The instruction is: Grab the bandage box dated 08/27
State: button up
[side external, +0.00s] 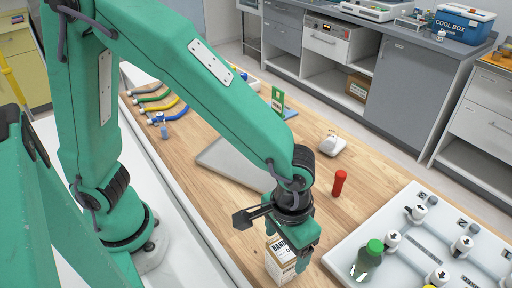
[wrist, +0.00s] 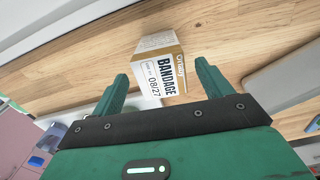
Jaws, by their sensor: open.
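The bandage box (wrist: 158,72) is white and tan, and its label in the wrist view reads "BANDAGE" and "08/27". It stands on the wooden table. My gripper (wrist: 161,70) is open, with one green finger on each side of the box's near part in that view. I cannot tell whether either finger touches it. In the side external view the box (side external: 279,262) is under my gripper (side external: 292,248) near the table's front, partly hidden by the fingers.
A red cylinder (side external: 340,183) and a white device (side external: 333,146) stand behind the box. A flat grey panel (side external: 232,166) lies to the left. At right, a white board (side external: 405,257) holds several valve-like fittings and a green-capped bottle (side external: 368,261). Bare wood surrounds the box's rear.

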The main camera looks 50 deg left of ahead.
jog(key=shift+f, duration=0.25)
jog(key=shift+w+f, duration=0.1)
jog(key=shift+f, duration=2.45)
jog(key=c, duration=1.1)
jog(key=shift+r, duration=0.2)
